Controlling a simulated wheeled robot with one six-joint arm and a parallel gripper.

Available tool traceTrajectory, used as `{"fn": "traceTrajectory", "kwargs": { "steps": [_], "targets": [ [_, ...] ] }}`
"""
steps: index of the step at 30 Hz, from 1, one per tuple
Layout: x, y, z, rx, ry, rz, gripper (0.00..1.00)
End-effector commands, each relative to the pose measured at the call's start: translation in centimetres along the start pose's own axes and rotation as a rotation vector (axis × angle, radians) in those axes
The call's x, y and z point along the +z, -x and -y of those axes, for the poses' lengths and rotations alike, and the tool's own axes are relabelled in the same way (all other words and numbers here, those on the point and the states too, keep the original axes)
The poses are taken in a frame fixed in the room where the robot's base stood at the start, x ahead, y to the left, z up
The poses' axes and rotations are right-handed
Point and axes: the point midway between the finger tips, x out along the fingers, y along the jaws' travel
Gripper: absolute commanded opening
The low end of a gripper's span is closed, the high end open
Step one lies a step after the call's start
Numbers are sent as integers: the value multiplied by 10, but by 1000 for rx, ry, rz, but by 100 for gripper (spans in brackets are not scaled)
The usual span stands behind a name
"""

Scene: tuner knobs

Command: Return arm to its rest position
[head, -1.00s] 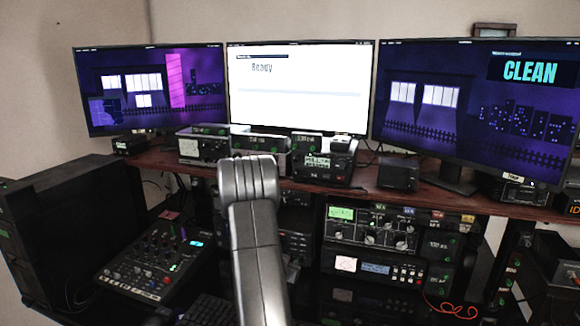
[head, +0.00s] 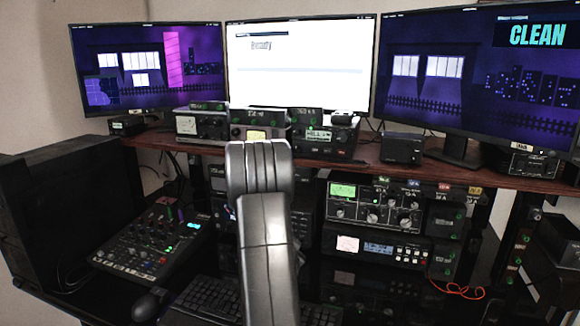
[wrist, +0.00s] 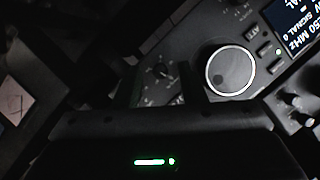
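My arm (head: 262,215) rises in the middle of the head view, in front of the radio rack. My gripper is hidden there behind the arm. In the wrist view, the two dark fingers of my gripper (wrist: 163,88) stand apart, with nothing held between them. Beyond the gap is a dark radio panel with a small knob (wrist: 160,72). A large silver-rimmed tuning knob (wrist: 229,71) is just right of the right finger. Whether a finger touches the panel cannot be told.
A wooden shelf (head: 470,175) carries several radios and a small black box (head: 402,148) under three monitors. A mixer (head: 152,240) is at left, with a mouse (head: 148,305) and keyboard (head: 207,298) nearby. Rack units (head: 385,210) stand right of my arm. A red cable (head: 457,291) hangs there.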

Motion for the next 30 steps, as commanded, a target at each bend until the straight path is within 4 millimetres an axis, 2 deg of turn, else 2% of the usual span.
{"fn": "traceTrajectory", "kwargs": {
  "steps": [10, 21, 30],
  "targets": [
    [0, 0, -3, -69, -167, 1, 37],
    [0, 76, -6, -68, -161, 0, 37],
    [0, 119, -9, -68, -160, -1, 37]
  ]
}}
